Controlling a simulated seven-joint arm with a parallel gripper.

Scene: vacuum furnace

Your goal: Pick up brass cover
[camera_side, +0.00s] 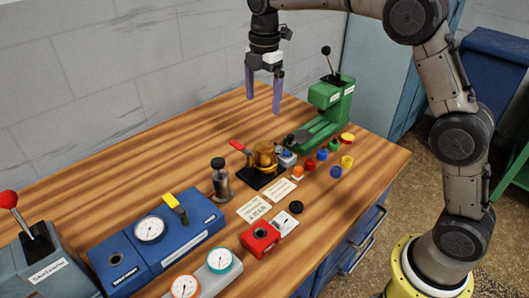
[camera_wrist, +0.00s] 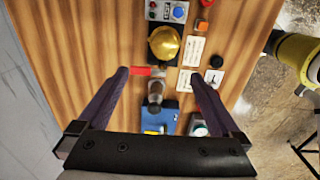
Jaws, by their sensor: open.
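The brass cover (camera_side: 264,153) is a rounded golden piece on a black base near the middle of the wooden table. In the wrist view the brass cover (camera_wrist: 164,42) shows as a golden dome, ahead of and between my finger tips. My gripper (camera_side: 263,103) has two purple fingers pointing down. It is open and empty, above the table and apart from the cover. In the wrist view my gripper (camera_wrist: 159,77) has its fingers spread wide. A red-handled lever (camera_side: 238,146) sits beside the cover.
A green press (camera_side: 330,100) stands behind right. A grey cylinder with a black knob (camera_side: 220,182) stands left of the cover. Blue gauge box (camera_side: 185,225), red box (camera_side: 260,238), labels (camera_side: 254,209) and several coloured caps (camera_side: 335,172) lie around. The table's back left is clear.

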